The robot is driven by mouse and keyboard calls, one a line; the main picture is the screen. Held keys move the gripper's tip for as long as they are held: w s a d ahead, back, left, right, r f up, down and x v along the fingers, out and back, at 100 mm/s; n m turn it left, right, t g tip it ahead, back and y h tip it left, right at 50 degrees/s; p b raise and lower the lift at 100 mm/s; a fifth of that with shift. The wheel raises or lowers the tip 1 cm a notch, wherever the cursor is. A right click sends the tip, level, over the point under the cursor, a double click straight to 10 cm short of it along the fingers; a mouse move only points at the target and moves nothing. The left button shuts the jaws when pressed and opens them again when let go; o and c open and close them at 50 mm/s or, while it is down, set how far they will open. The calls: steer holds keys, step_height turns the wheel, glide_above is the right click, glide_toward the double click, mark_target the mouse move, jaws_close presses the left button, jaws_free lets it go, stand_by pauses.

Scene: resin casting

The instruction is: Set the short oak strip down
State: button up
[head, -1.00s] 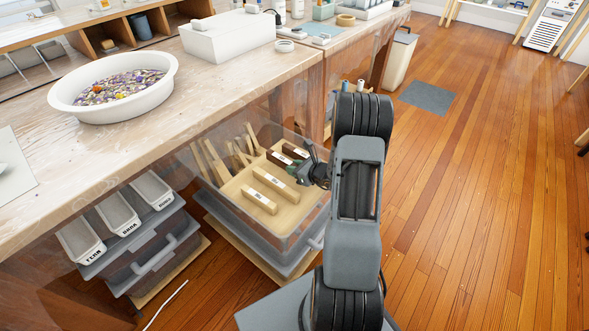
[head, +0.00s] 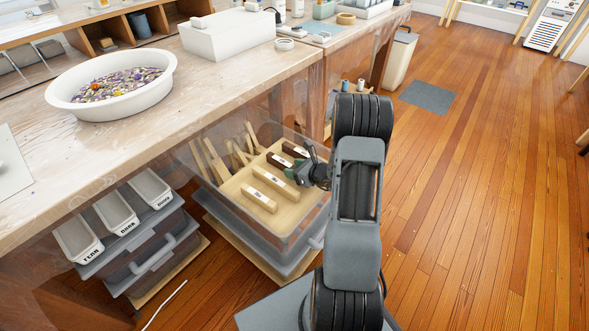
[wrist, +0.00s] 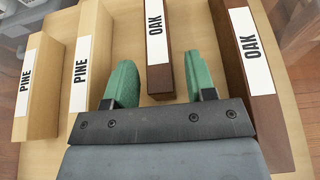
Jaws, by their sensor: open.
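The short oak strip (wrist: 159,60) is dark brown with a white OAK label. It lies on the pale board, between the two green fingers of my gripper (wrist: 160,82). The fingers are open, with a small gap on each side of the strip. In the head view my gripper (head: 296,174) is low over the bin, beside the dark strips (head: 280,160). A longer dark oak strip (wrist: 246,60) lies to the right in the wrist view. Two light pine strips (wrist: 88,60) (wrist: 37,90) lie to the left.
The strips lie in a clear-walled bin under the workbench (head: 210,105); several upright wooden sticks (head: 215,160) stand at its back. Labelled grey trays (head: 115,213) sit to the left. A white bowl (head: 60,95) of colourful bits stands on the bench.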

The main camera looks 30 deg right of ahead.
steer(key=shift+r, duration=0.25)
steer(key=p+v, duration=0.1)
steer(key=v, duration=0.2)
steer(key=p+v, duration=0.1)
steer(key=v, duration=0.3)
steer(key=p+v, duration=0.2)
steer(key=v, duration=0.2)
steer(key=shift+r, duration=0.35)
steer(key=shift+s+r, duration=0.2)
steer(key=s+a+r+n+g+y, duration=0.2)
steer(key=a+r+n+g, duration=0.3)
steer(key=a+n, duration=0.35)
steer(key=s+a+r+n+g+y, duration=0.15)
steer(key=a+r+n+g, duration=0.25)
steer(key=a+n, duration=0.45)
steer(key=s+a+r+n+h, duration=0.2)
steer(key=s+r+n+h, duration=0.5)
steer(key=n, duration=0.7)
steer(key=shift+s+r+n+g+h, duration=0.15)
steer(key=shift+r+n+g+h, duration=0.15)
steer(key=shift+h, duration=0.45)
